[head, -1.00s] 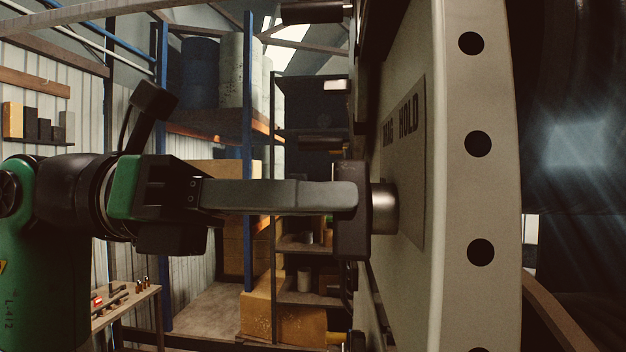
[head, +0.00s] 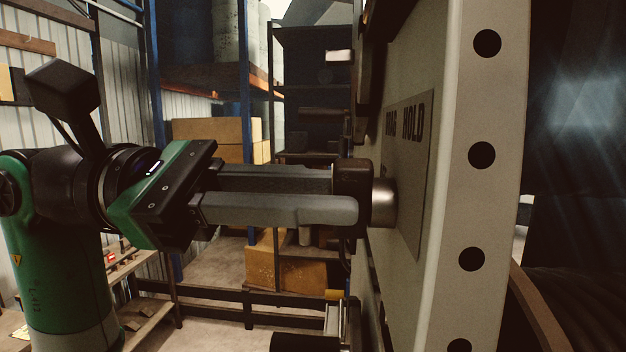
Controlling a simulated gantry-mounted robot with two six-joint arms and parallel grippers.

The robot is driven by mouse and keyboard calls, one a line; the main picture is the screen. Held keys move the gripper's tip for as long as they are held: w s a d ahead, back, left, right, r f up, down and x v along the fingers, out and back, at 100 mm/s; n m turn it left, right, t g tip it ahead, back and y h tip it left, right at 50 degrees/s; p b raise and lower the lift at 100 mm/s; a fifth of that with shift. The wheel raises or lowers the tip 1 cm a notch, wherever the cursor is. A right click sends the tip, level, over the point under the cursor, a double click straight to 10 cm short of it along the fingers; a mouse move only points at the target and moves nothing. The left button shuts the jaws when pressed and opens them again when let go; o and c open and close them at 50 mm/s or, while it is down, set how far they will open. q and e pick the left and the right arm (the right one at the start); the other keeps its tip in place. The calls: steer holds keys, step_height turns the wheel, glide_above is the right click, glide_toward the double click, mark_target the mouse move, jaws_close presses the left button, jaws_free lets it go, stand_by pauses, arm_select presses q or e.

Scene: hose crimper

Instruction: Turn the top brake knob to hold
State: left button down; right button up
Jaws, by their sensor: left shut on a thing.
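The black brake knob (head: 351,172) sits on a short metal shaft (head: 384,203) that stands out from a light panel. My left gripper (head: 345,193) reaches in from the left, roughly square to the panel, and is shut on the knob. Its two grey fingers are on either side of the knob and hide part of it. I cannot tell exactly where the knob points. My right gripper is not in view.
The thick panel edge (head: 462,180) with several dark holes rises at the right. Shelving (head: 285,90), cardboard boxes (head: 215,131) and a low bench (head: 140,265) stand in the background. The space around the left forearm looks clear.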

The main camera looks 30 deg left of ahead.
arm_select(q)
steer(key=shift+m, duration=0.3)
steer(key=c, duration=0.8)
jaws_free()
steer(key=b+v, duration=0.2)
steer(key=v, duration=0.9)
steer(key=shift+s+a, duration=0.25)
steer(key=shift+a, duration=0.05)
